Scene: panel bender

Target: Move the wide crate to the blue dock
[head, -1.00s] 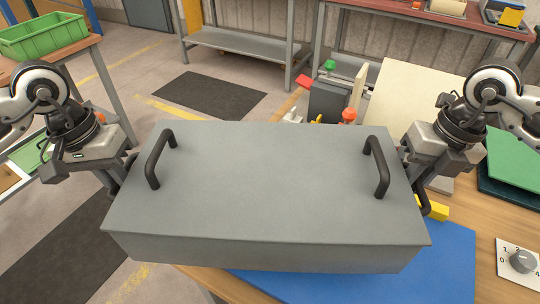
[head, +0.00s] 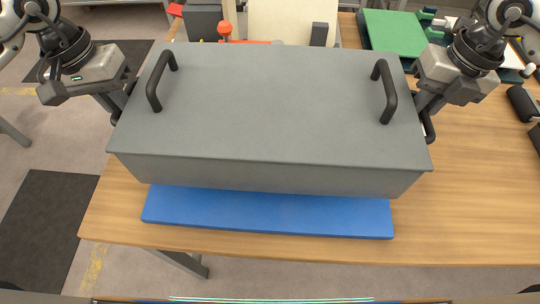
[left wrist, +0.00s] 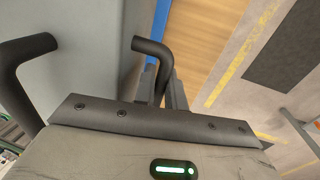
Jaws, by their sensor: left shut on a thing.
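The wide crate (head: 270,105) is a long grey box with a flat lid, two black handles on top and a black handle at each end. It is level, over the back part of the blue dock (head: 265,212), a flat blue slab on the wooden table. Whether it touches the slab I cannot tell. My left gripper (head: 117,112) is shut on the left end handle, which also shows in the left wrist view (left wrist: 152,48). My right gripper (head: 425,112) is at the right end handle; its fingertips are mostly hidden.
The wooden table (head: 485,180) is clear to the right of the crate. A green slab (head: 395,32) and a red-knobbed fixture (head: 225,30) stand behind it. Black items (head: 524,104) lie at the right edge. A dark mat (head: 45,225) lies on the floor at left.

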